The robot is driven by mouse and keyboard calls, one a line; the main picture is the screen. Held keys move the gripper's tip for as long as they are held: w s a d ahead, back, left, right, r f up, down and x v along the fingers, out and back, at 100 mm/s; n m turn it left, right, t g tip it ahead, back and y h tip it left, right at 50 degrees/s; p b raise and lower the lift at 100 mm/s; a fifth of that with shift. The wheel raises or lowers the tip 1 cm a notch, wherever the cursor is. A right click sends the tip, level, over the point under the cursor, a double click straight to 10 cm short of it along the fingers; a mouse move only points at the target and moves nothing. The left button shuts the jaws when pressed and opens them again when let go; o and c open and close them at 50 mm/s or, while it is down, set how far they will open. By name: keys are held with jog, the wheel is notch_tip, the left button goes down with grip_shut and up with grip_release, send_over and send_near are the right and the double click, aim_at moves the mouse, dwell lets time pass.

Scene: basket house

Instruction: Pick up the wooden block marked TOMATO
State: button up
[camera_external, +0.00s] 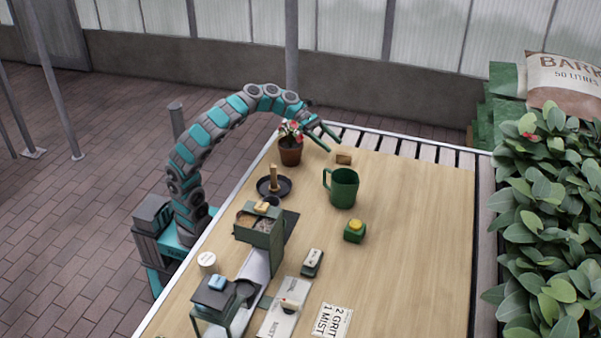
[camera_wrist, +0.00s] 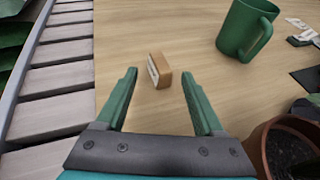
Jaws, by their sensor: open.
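A small wooden block (camera_external: 343,158) lies on the wooden tabletop near its far end, behind the green mug. In the wrist view the block (camera_wrist: 160,71) sits just beyond and between my fingertips, with a pale marked label on its left face. The label's letters are too small to read. My gripper (camera_wrist: 160,85) is open, with two green fingers spread and nothing between them. In the external view my gripper (camera_external: 331,141) reaches down over the far left end of the table, close to the block and apart from it.
A green mug (camera_external: 341,188) stands near the block. A potted plant with red flowers (camera_external: 290,148) is close left of my gripper. A slatted roller strip (camera_external: 400,146) runs along the far edge. A dark saucer (camera_external: 262,188) and a green-yellow object (camera_external: 355,231) stand nearer. The right tabletop is clear.

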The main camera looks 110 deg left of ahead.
aim_at(343, 153)
jog(key=shift+x, duration=2.25)
jog(key=shift+d+r, duration=0.1)
jog(key=shift+r, duration=0.05)
grip_shut()
